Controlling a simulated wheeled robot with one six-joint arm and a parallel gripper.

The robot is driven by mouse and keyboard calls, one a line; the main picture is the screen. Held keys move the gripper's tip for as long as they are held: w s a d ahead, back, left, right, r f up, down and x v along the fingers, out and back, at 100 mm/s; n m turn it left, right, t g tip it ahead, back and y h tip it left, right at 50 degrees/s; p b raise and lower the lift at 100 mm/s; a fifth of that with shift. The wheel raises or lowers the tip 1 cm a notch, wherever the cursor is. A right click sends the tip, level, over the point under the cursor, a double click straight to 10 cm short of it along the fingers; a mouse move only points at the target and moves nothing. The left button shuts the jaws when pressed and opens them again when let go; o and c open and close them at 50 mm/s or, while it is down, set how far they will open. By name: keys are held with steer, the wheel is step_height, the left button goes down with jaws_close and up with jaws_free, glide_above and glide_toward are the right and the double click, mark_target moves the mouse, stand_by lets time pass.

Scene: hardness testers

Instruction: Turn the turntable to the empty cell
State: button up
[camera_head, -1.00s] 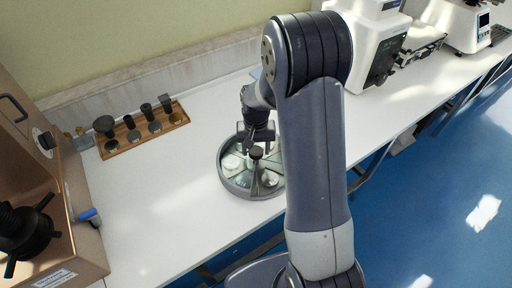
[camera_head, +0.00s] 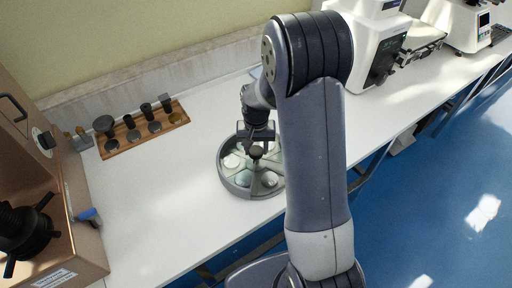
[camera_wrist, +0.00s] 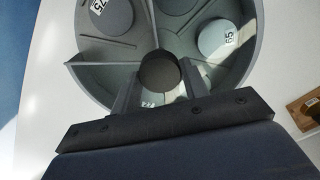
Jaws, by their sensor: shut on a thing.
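The round grey turntable (camera_head: 236,188) stands on the white bench, split by thin walls into wedge cells. It also fills the top of the wrist view (camera_wrist: 256,60). Its dark round centre knob (camera_wrist: 160,70) is between my gripper's fingers. My gripper (camera_wrist: 160,88) is shut on the knob; in the head view my gripper (camera_head: 256,143) reaches down over the turntable. Pale discs lie in cells: one marked 75 (camera_wrist: 112,14), one marked 65 (camera_wrist: 218,40), and one partly hidden near the fingers. My arm hides the turntable's right edge in the head view.
A wooden rack (camera_head: 145,132) with several dark cylinders and discs stands at the back left. White testers (camera_head: 375,45) stand at the back right. Bench is clear between rack and turntable.

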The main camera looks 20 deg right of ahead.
mark_target(256, 150)
steer(key=shift+m, duration=0.4)
steer(key=shift+m+b, duration=0.95)
steer(key=shift+m, duration=1.65)
steer(key=shift+m+b, duration=0.45)
steer(key=shift+m, duration=2.35)
steer(key=o, duration=1.4)
steer(key=shift+r, duration=0.15)
step_height(256, 150, up, 11)
steer(key=shift+f, duration=0.2)
